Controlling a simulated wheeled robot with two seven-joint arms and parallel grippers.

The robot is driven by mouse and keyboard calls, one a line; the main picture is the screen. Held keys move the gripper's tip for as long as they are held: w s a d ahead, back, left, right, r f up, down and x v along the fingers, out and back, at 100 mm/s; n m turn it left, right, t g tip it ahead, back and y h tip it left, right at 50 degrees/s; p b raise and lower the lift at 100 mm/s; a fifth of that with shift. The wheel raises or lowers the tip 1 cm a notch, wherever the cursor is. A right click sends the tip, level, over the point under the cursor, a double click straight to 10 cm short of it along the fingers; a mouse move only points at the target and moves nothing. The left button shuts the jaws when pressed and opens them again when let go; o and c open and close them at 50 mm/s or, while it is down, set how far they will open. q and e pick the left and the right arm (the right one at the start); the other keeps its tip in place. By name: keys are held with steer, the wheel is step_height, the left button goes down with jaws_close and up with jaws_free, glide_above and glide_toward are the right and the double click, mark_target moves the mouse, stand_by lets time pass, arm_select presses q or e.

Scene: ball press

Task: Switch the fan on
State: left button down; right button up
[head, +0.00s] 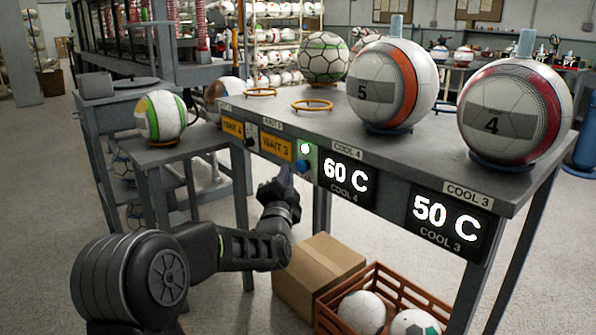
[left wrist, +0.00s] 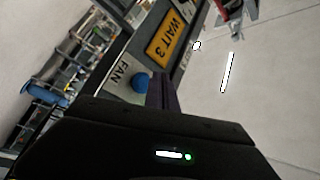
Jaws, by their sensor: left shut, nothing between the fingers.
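The fan switch is a blue knob (head: 303,164) on a pale green panel at the front edge of the bench, between the WAIT 3 sign and the 60 C display. A bright round light (head: 306,148) shows just above it. In the left wrist view the blue knob (left wrist: 140,82) sits beside a plate marked FAN (left wrist: 119,76). My left gripper (head: 285,176) is shut and empty, pointing up just below and left of the knob. In the left wrist view its fingers (left wrist: 162,90) appear right beside the knob; I cannot tell whether they touch. No fan is clearly visible.
The bench (head: 330,122) carries several balls on rings, with the 60 C display (head: 346,176) and 50 C display (head: 446,223) on its front. A cardboard box (head: 318,272) and a brown crate (head: 425,292) with balls stand below. A lower side table (head: 150,152) holds another ball.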

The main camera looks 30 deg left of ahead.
arm_select(q)
steer(key=s, duration=0.2)
steer(key=s+a+b, duration=0.1)
steer(key=s, duration=0.1)
steer(key=shift+a, duration=0.1)
stand_by(1.4)
